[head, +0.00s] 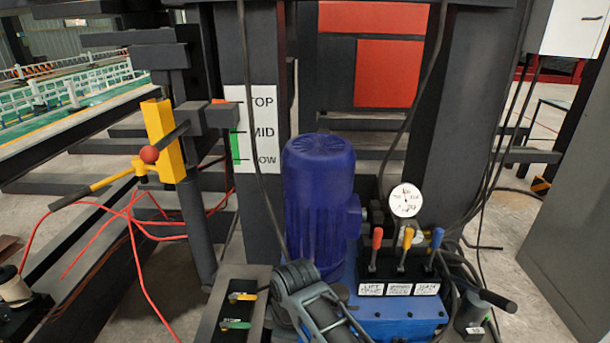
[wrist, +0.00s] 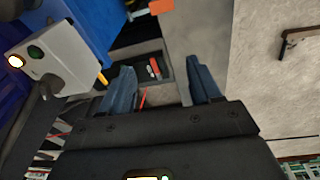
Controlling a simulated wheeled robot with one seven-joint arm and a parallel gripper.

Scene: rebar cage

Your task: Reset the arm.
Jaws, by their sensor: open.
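My gripper (wrist: 162,82) shows in the wrist view with its two blue-grey fingers spread apart and nothing between them. Behind the fingertips is a dark tray (wrist: 148,58) with small red and grey items in it. In the head view, a dark grey jointed part of my arm (head: 308,295) stands at the bottom middle, in front of the blue motor (head: 318,200). My fingertips cannot be made out there.
A blue pump unit with three levers (head: 404,245) and a gauge (head: 406,200) stands right of the motor. A yellow bracket (head: 162,138) with a red-ball handle stands left. A box with buttons (wrist: 42,58) lies left in the wrist view.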

